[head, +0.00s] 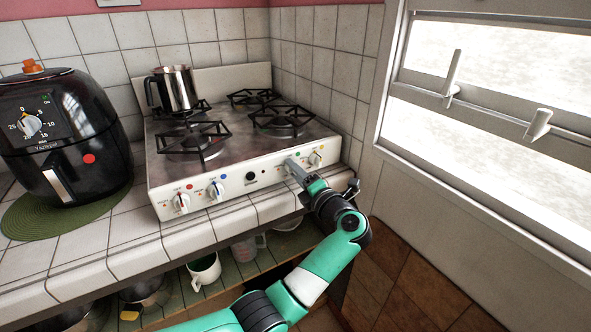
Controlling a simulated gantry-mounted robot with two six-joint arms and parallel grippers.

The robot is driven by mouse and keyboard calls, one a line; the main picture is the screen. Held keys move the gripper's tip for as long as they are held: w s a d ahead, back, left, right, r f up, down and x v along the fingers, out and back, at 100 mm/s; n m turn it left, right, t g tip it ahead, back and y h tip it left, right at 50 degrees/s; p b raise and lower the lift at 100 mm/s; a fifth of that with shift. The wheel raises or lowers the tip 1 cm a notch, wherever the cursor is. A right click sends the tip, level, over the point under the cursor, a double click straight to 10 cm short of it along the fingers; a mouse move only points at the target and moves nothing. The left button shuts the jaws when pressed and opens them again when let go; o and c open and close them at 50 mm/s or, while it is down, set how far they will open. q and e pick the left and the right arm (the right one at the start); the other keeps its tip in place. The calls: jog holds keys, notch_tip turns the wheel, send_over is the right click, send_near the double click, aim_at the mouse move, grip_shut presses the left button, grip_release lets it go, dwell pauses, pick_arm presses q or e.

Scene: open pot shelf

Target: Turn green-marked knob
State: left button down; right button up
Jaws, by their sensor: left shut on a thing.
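The white gas stove (160,201) stands on the tiled counter with a row of knobs on its front panel. A green mark (298,155) shows on the right part of the panel. My left gripper (291,165) is at the panel just below this mark, shut on the green-marked knob. The fingers hide the knob, so its angle cannot be seen. To its right is a yellow-marked knob (315,159). Further left are a red-marked knob (181,202) and a blue-marked knob (216,190). My right gripper is not in view.
A metal pot (178,89) stands on the back left burner. A black air fryer (62,135) sits on a green mat (30,222) at the left. Below the counter, an open shelf holds a white mug (204,271) and other ware. A window (480,100) is at the right.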

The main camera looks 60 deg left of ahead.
pick_arm(q)
jog(key=shift+c, duration=2.2)
grip_release()
jog(key=shift+d, duration=0.1)
jog(key=d+p, duration=0.3)
jog(key=d, duration=0.8)
jog(key=shift+w+d, duration=0.2)
jog(key=shift+w, duration=0.2)
grip_shut()
